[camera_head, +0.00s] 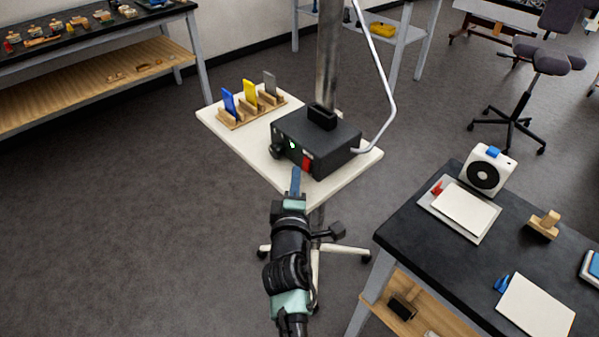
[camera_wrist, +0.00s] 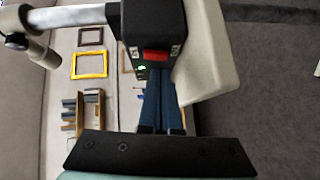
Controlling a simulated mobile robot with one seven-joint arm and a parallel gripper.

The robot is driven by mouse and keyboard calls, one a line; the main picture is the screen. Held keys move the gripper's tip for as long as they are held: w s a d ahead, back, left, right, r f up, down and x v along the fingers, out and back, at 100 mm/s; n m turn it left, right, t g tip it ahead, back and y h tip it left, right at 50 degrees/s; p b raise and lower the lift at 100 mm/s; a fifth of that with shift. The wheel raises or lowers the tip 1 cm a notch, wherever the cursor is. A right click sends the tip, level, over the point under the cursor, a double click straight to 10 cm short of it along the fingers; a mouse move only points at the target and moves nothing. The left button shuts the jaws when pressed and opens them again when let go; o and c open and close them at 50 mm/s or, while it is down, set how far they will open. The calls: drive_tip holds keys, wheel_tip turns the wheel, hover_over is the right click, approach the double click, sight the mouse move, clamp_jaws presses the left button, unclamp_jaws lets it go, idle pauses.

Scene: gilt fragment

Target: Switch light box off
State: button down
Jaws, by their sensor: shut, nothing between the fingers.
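The light box (camera_head: 325,138) is a black box on a small cream stand table in the head view. Its front has a red rocker switch (camera_head: 307,162), a green glowing light (camera_head: 292,143) and a dark knob (camera_head: 277,152). My gripper (camera_head: 295,172) is in front of the box, its blue fingers shut and empty, tips near the switch. In the wrist view the box (camera_wrist: 150,22) is at the top, with the red switch (camera_wrist: 156,55) and green light (camera_wrist: 141,68). The shut fingers (camera_wrist: 158,75) end just below the switch; I cannot tell whether they touch it.
The stand table (camera_head: 245,145) also holds a wooden rack (camera_head: 240,118) with blue, yellow and grey pieces. A metal post and a pale bent tube (camera_head: 391,95) rise by the box. A black-topped bench (camera_head: 415,250) stands at right. Floor at left is clear.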

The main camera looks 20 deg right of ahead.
drive_tip(key=shift+w+d+f, duration=0.1)
drive_tip(key=shift+w+d, duration=0.1)
drive_tip(key=shift+d, duration=0.3)
